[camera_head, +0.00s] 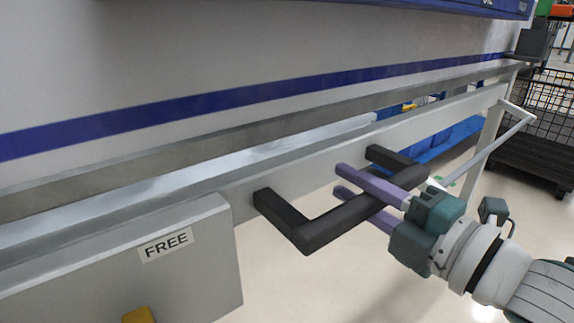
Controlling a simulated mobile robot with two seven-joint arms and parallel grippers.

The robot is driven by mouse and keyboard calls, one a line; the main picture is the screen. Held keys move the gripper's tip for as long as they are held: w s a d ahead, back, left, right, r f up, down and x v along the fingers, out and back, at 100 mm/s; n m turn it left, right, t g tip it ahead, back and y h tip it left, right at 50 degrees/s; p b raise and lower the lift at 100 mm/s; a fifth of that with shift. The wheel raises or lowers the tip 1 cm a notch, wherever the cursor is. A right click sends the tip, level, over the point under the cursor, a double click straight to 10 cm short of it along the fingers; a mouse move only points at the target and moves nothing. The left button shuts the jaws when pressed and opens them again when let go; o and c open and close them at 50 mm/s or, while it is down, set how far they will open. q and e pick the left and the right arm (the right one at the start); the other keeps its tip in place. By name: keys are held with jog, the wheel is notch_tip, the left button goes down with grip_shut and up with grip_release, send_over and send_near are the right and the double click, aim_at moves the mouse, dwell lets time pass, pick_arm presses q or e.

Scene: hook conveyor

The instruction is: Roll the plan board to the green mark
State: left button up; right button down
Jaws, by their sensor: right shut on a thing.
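The plan board (260,50) is a large pale panel with a blue stripe, filling the upper left of the head view. A grey rail runs along its lower part, and a black handle (318,233) sticks out from it. My right gripper (340,180) comes in from the lower right, its purple fingers shut on the bar of the handle. A small bit of green (439,181) shows on the floor behind the gripper, partly hidden; I cannot tell whether it is the green mark. My left gripper is not in view.
A grey box labelled FREE (200,270) is at the lower left, with a yellow part (138,315) at its bottom. A black wire cage cart (545,110) stands at the right. Blue things (450,140) show behind the rail. Pale floor is open at the lower middle.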

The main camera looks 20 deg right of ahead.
jog(key=c, duration=0.7)
grip_release()
jog(key=p+v, duration=0.2)
jog(key=v, duration=0.7)
jog(key=shift+r, duration=0.1)
jog(key=shift+s+d, duration=0.15)
jog(key=shift+s, duration=0.25)
